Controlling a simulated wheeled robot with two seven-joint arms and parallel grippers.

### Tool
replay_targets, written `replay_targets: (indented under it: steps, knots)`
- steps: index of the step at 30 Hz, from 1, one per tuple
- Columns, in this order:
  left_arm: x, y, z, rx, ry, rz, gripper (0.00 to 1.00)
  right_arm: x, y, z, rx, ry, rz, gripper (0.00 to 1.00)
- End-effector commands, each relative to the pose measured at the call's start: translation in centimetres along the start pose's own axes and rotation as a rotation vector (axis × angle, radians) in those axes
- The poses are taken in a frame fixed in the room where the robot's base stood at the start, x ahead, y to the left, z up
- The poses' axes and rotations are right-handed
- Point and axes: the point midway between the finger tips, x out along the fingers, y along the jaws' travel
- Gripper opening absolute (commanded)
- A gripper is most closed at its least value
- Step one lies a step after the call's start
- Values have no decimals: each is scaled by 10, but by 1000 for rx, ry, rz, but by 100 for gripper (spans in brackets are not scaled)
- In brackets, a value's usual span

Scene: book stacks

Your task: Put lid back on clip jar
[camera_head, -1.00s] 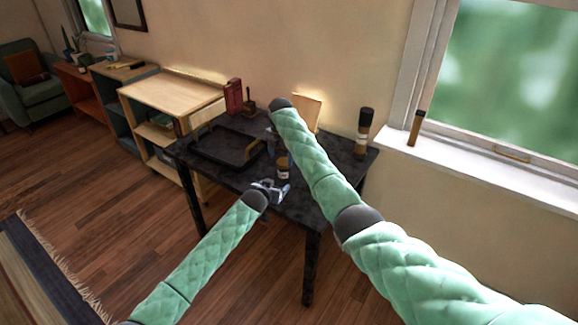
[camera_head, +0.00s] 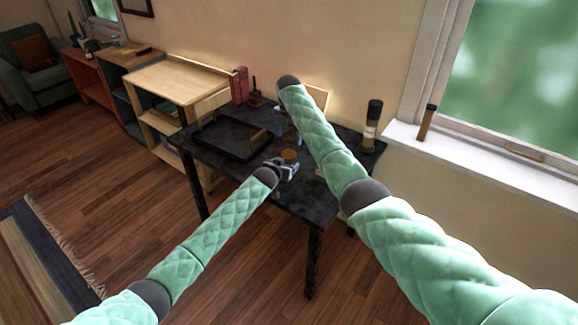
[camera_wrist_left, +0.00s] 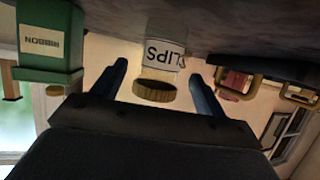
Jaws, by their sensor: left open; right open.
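The clip jar (camera_wrist_left: 166,52), with a white "CLIPS" label, appears upside down in the left wrist view. A round brown lid (camera_wrist_left: 154,92) lies in line with its top end; I cannot tell if it is seated. In the head view the brown lid (camera_head: 290,155) shows just beyond my left gripper, which hides most of the jar. My left gripper (camera_head: 284,168) is open at the table's front edge; in the wrist view its fingers (camera_wrist_left: 160,82) stand apart on either side of the lid. My right gripper (camera_head: 286,120) is open, partly hidden behind my right forearm.
The dark table (camera_head: 205,165) holds a black tray (camera_head: 222,150) at left, red books (camera_head: 240,86), and a dark-topped bottle (camera_head: 372,126) at right. A green box (camera_wrist_left: 48,45) stands near the jar in the wrist view. The windowsill is at right.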

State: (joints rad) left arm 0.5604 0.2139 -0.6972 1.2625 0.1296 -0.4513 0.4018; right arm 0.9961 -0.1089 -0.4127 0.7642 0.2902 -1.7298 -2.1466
Motion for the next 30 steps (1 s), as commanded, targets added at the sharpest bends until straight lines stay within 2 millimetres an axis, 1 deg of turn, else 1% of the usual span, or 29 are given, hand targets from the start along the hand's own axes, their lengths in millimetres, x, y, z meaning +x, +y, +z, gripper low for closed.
replay_targets:
  steps: [1, 3, 9, 15, 23, 26, 30]
  knots:
    - [8, 1, -1, 0, -1, 0, 73, 0, 0, 0, 0, 0, 0, 72]
    - [18, 1, 0, 0, -1, 0, 73, 0, 0, 0, 0, 0, 0, 72]
    - [37, 1, 0, -1, -1, 0, 73, 0, 0, 0, 0, 0, 0, 72]
    - [44, 1, 0, 0, -1, 0, 73, 0, 0, 0, 0, 0, 0, 72]
    - [45, 1, 0, 0, -1, 0, 73, 0, 0, 0, 0, 0, 0, 72]
    - [45, 1, 0, 0, -1, 0, 55, 0, 0, 0, 0, 0, 0, 72]
    - [44, 0, 0, 0, -1, 0, 28, 0, 0, 0, 0, 0, 0, 72]
